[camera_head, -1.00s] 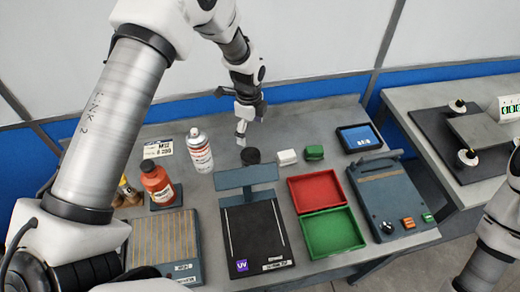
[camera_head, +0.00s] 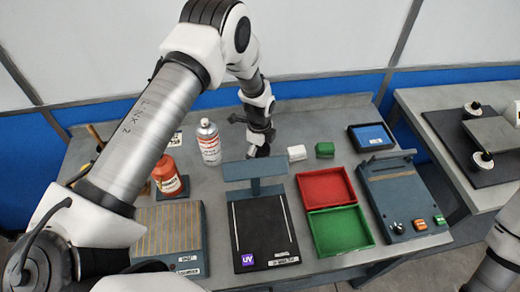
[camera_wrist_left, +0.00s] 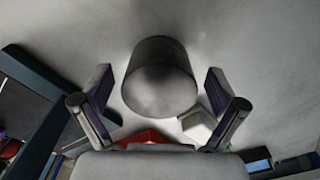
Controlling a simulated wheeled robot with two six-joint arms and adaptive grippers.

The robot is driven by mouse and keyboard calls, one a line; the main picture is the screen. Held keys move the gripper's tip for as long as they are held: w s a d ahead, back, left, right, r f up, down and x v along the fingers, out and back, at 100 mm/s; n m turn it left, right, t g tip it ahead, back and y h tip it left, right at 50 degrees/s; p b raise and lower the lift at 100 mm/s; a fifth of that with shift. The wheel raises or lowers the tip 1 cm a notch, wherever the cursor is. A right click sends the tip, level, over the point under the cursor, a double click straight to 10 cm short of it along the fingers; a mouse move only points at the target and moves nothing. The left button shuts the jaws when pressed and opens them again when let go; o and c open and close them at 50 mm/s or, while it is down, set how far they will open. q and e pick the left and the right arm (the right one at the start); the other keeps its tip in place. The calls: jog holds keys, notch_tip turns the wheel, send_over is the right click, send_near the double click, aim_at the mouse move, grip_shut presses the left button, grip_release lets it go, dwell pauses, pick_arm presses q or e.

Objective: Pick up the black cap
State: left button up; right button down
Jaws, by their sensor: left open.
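The black cap (camera_wrist_left: 160,75), a dark cylinder, stands on the grey bench between the two spread fingers of my left gripper (camera_wrist_left: 158,92) in the left wrist view. A gap shows between the cap and each finger. In the head view my left gripper (camera_head: 258,150) is low over the bench behind the UV stand, and the cap is hidden there. The left gripper is open and empty. My right gripper is out of view; only part of the right arm shows at the lower right.
A spray can (camera_head: 209,143) stands left of the left gripper, with a red bottle (camera_head: 167,177) nearer. A white block (camera_head: 296,153) and a green block (camera_head: 325,149) lie to its right. The UV stand (camera_head: 255,170) is in front. Red (camera_head: 325,187) and green (camera_head: 340,232) trays are nearer right.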

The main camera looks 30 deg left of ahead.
pick_arm(q)
jog(key=c, duration=0.8)
jog(key=shift+c, duration=0.2)
jog(key=shift+r, duration=0.15)
